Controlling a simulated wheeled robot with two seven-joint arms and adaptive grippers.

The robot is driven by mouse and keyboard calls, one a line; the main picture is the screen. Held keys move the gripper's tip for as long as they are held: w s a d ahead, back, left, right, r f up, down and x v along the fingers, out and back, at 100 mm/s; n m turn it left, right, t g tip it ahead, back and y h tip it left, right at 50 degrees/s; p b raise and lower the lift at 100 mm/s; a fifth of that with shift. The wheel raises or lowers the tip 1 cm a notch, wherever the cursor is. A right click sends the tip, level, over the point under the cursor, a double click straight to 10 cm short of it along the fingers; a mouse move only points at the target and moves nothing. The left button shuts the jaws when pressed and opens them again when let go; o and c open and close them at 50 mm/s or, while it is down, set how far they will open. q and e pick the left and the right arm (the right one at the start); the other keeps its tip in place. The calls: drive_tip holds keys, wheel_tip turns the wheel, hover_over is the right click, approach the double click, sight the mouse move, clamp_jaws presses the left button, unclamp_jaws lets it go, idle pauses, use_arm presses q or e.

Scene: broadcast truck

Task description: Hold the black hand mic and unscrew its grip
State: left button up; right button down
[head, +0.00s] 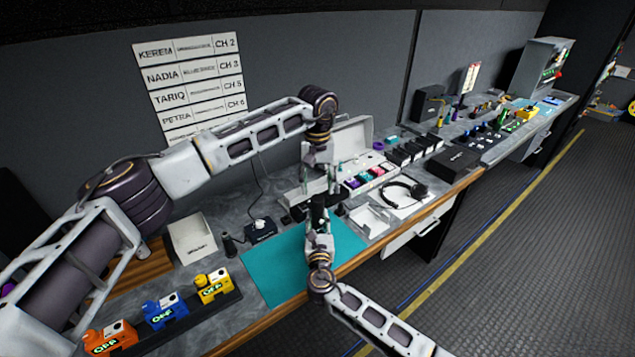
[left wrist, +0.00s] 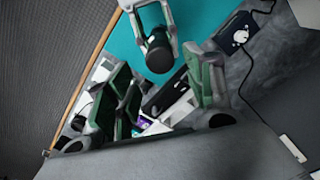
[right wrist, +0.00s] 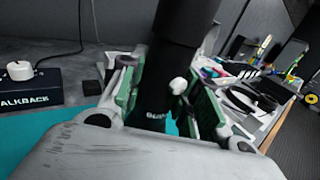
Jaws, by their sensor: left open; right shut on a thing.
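The black hand mic (head: 319,215) stands roughly upright above the front of the teal mat. My right gripper (head: 319,234) is shut on it from below and in front. In the right wrist view the dark mic body (right wrist: 180,45) rises between the green finger pads of that gripper (right wrist: 160,100), with a small white knob on its near side. My left gripper (head: 320,184) points down just above the mic, open and empty. In the left wrist view the mic's round black end (left wrist: 159,52) lies beyond its spread fingers (left wrist: 163,92), apart from them. The grip's joint cannot be made out.
The teal mat (head: 275,268) lies under the grippers. A talkback box (head: 260,229) with a cable sits behind it, left. Headphones (head: 405,192) and an open white case (head: 345,145) are to the right. Orange, blue and yellow units (head: 163,310) line the front left.

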sight(317, 198)
use_arm(q)
drive_tip(key=shift+m, duration=1.1)
drive_tip(key=shift+f, duration=0.15)
drive_tip(key=shift+f, duration=3.85)
drive_tip(key=shift+c, duration=0.3)
drive_tip(key=c, duration=1)
drive_tip(key=shift+c, duration=0.2)
